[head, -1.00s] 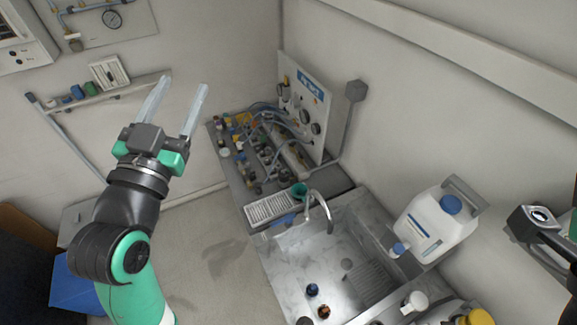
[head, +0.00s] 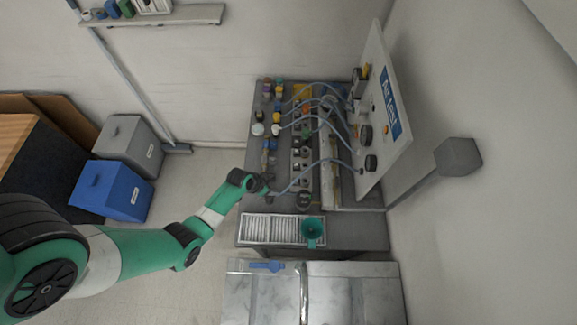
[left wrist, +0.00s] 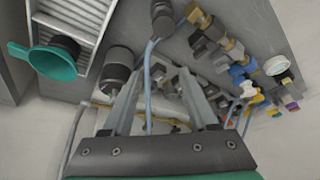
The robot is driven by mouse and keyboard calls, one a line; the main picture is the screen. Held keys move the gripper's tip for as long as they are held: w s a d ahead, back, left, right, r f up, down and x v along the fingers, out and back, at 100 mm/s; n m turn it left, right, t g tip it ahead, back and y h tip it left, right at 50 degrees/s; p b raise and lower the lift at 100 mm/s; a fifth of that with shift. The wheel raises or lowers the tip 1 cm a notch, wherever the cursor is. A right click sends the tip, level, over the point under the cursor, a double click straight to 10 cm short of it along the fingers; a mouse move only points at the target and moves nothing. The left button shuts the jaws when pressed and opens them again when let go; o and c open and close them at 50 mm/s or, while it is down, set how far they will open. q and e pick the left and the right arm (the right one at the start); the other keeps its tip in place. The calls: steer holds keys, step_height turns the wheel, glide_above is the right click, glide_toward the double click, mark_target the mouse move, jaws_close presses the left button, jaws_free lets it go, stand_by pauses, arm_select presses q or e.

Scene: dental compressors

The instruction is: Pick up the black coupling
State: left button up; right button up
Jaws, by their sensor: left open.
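Two dark cylindrical fittings could be the black coupling; I cannot tell which. One stands near the green cup, in the head view (head: 304,200) and left wrist view (left wrist: 118,64). The smaller one lies at the bench's left front, in the head view (head: 272,200) and left wrist view (left wrist: 162,18). My left gripper (head: 266,186) is over the left front of the bench. In the left wrist view its open fingers (left wrist: 160,75) point down among the fittings, with a blue hose crossing between them. Nothing is held. My right gripper is out of view.
Several brass, blue and coloured fittings (head: 274,118) crowd the bench's left side. Blue hoses (head: 307,172) run to the upright gauge panel (head: 385,130). The metal sink (head: 255,295) lies in front.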

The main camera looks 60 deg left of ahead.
arm_select(q)
glide_toward(269, 197)
steer(key=w+a+f, duration=0.1)
steer(key=f, duration=0.1)
steer(key=shift+n+g, duration=0.3)
steer(key=shift+n, duration=0.1)
steer(key=b+x, duration=0.3)
steer(key=b, duration=0.1)
steer(key=b+x, duration=0.2)
steer(key=shift+w+a+f, duration=0.2)
steer(key=shift+w+a, duration=0.05)
steer(key=shift+w, duration=0.2)
steer(key=shift+w+f, duration=0.15)
steer(key=shift+w, duration=0.05)
steer(key=b+x, duration=0.3)
steer(key=x, duration=0.2)
steer(key=shift+f, duration=0.15)
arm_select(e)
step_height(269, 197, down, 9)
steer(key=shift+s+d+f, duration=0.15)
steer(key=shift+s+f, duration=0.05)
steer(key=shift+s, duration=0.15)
arm_select(q)
jaws_close()
